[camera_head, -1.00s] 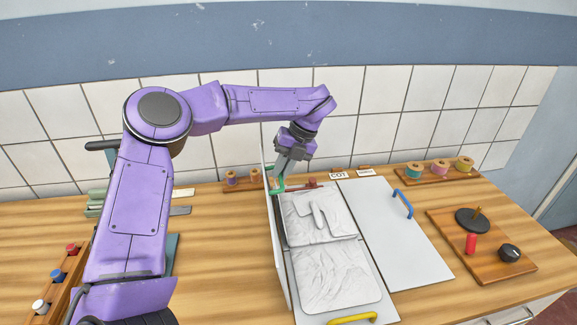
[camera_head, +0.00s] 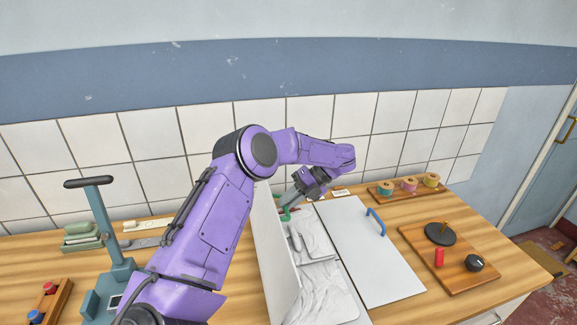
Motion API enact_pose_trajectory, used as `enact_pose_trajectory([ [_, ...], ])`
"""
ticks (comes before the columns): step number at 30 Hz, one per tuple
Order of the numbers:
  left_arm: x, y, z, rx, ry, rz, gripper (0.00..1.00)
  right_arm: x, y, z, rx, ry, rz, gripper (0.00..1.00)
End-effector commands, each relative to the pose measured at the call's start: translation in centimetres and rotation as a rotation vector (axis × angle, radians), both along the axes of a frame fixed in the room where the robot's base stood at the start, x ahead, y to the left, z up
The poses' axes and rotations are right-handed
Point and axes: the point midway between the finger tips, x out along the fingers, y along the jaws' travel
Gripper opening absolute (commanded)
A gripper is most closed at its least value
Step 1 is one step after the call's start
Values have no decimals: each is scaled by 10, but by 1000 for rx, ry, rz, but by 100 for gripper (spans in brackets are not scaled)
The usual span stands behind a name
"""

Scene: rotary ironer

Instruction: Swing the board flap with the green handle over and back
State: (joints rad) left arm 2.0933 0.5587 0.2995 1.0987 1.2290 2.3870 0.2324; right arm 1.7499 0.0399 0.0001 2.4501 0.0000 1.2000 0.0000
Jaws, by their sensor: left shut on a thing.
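The board flap (camera_head: 268,245) is a white panel standing up steeply along the left side of the board, with a broad face showing. It covers part of the wrinkled pale cloth (camera_head: 318,285) beside it. The green handle (camera_head: 284,214) is near the flap's far upper end. My left gripper (camera_head: 289,204) is shut on the green handle, and the fingers partly hide it. My right gripper is out of view.
A flat white panel (camera_head: 365,255) with a blue handle (camera_head: 376,222) lies right of the cloth. A wooden board (camera_head: 455,262) with a red peg and black knob is farther right. Thread spools (camera_head: 409,185) stand at the back. A grey-green device (camera_head: 108,235) stands at left.

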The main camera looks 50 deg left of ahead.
Motion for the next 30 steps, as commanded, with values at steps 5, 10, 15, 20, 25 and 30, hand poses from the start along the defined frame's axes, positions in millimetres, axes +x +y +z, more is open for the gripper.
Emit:
enact_pose_trajectory([
  [5,0,-8,-10,-15,18,-6,0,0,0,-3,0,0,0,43],
  [10,0,-9,-11,-17,17,-7,0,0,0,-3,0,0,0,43],
  [15,0,-8,-10,-18,17,-5,38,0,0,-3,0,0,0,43],
  [20,-1,-5,-8,-14,13,-3,38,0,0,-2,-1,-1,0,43],
  [25,-2,-4,-7,-14,12,-1,38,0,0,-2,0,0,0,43],
  [30,-3,-3,-7,-13,11,2,38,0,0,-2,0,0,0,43],
])
